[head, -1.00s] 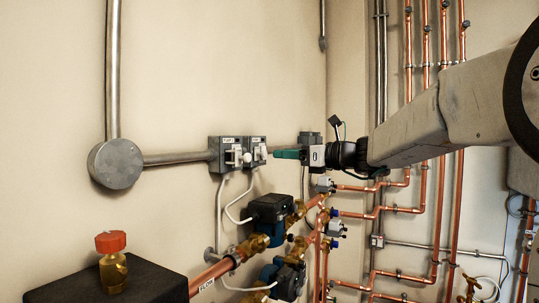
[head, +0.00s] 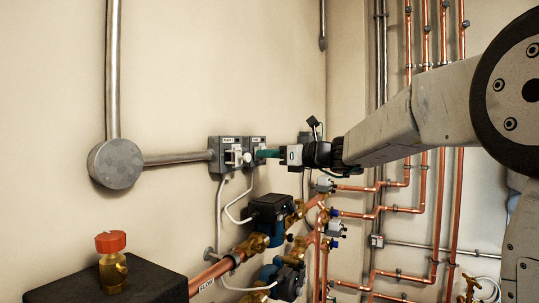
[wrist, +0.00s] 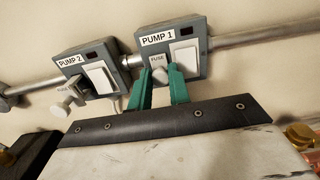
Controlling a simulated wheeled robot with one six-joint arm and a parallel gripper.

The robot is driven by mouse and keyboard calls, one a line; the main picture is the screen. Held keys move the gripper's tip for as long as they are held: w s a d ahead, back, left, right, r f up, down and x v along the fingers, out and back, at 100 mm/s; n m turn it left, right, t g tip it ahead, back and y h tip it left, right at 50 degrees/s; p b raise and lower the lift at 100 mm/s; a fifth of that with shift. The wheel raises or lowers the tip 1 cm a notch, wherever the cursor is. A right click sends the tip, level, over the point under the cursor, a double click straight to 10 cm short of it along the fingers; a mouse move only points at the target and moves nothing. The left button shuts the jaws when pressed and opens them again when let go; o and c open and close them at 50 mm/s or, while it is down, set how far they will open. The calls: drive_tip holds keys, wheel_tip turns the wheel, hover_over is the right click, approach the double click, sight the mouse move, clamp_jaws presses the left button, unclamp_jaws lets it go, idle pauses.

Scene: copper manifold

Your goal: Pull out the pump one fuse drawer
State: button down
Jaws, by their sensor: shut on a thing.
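The grey PUMP 1 box (wrist: 204,62) is in the upper middle of the wrist view, with a white rocker switch (wrist: 184,54) and a round pale fuse drawer knob (wrist: 159,75) below the FUSE label. My gripper (wrist: 162,76) has its two green fingers on either side of this knob, shut on it. The fingers partly hide the drawer, so I cannot tell how far out it is. In the head view, my gripper (head: 258,154) reaches from the right to the right-hand box (head: 257,141).
The PUMP 2 box (wrist: 90,75) is close on the left, and its own fuse knob (wrist: 62,108) sticks out. Metal conduit (head: 178,158) runs along the wall. Pumps (head: 270,208) and copper pipes lie below.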

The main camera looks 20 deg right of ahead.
drive_tip(key=v, duration=0.3)
drive_tip(key=shift+d, duration=0.1)
drive_tip(key=c, duration=1.3)
unclamp_jaws()
drive_tip(key=shift+s, duration=0.1)
drive_tip(key=shift+d, duration=0.15)
drive_tip(key=v, duration=0.7)
drive_tip(key=shift+s+d, duration=0.2)
drive_tip(key=shift+s, duration=0.1)
